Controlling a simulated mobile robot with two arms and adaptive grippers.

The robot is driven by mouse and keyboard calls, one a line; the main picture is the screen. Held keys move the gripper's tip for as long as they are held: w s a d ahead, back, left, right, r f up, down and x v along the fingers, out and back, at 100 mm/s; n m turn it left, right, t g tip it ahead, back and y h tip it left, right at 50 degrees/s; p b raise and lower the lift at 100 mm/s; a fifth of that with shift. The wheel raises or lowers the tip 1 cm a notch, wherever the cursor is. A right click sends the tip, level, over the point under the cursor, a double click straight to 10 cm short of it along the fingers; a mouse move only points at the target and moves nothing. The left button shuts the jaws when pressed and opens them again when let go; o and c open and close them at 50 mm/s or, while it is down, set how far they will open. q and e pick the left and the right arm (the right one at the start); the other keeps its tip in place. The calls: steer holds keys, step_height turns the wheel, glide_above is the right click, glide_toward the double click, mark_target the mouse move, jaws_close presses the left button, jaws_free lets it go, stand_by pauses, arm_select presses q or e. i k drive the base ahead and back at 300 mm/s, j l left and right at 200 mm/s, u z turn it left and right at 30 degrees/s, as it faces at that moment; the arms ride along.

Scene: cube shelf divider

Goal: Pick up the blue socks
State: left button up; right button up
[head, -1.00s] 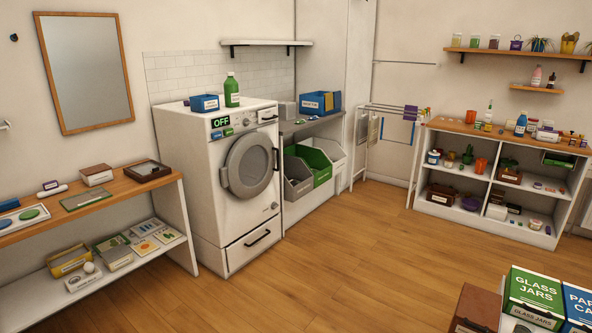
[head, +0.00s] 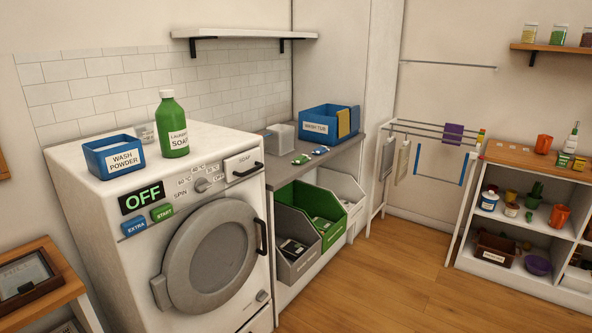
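I cannot pick out the blue socks for certain. A small blue-and-white item (head: 320,150) lies on the grey counter (head: 345,157) right of the washing machine, in front of the blue wash tub (head: 328,124). A small green-and-white item (head: 301,159) lies beside it. Both are too small to tell whether they are socks. The drying rack (head: 437,133) holds a purple cloth (head: 453,134) and paler cloths, with a blue outline-shaped piece (head: 440,170) hanging in front. Neither of my grippers is in view.
The white washing machine (head: 120,245) reads OFF, its door shut. A wash powder box (head: 114,158) and green soap bottle (head: 172,125) stand on it. Grey (head: 306,262), green (head: 338,232) and white bins sit under the counter. Wooden floor (head: 400,285) is clear ahead.

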mark_target(319, 150)
steer(key=i+z, duration=0.15)
steer(key=i, duration=0.4)
steer(key=i+j+z, duration=0.1)
steer(key=i, duration=0.45)
steer(key=i+u, duration=0.15)
steer(key=u, duration=0.5)
